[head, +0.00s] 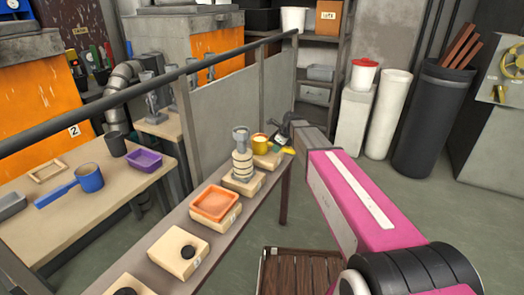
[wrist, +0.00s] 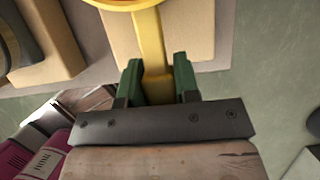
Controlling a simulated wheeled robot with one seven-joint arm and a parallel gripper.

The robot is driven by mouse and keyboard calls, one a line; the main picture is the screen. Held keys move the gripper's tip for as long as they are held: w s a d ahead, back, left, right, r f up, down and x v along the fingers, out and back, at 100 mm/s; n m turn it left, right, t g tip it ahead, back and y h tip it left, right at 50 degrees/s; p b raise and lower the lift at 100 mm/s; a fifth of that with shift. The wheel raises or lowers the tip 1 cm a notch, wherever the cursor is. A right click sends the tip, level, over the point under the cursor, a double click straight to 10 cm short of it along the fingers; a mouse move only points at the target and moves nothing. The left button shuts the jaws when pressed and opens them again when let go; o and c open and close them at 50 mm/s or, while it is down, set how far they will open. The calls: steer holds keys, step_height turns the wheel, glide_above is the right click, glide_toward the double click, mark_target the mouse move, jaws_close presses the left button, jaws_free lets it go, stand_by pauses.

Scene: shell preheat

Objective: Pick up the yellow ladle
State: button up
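The yellow ladle (head: 260,145) is at the far end of the narrow bench, its round cup over a pale block. Its handle end shows at the right of the cup. In the wrist view the yellow handle (wrist: 150,45) runs down from the cup rim at the top edge. My gripper (wrist: 159,80) has its two green fingers on either side of the handle, which fills the gap between them. My gripper (head: 283,138) is small and dark in the head view, beside the ladle. The contact faces of the fingers are hidden.
A grey panel fence (head: 230,95) rises behind the bench. Open floor (head: 400,200) lies to the right.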

steer(key=shift+c, duration=1.2)
steer(key=shift+r, duration=0.1)
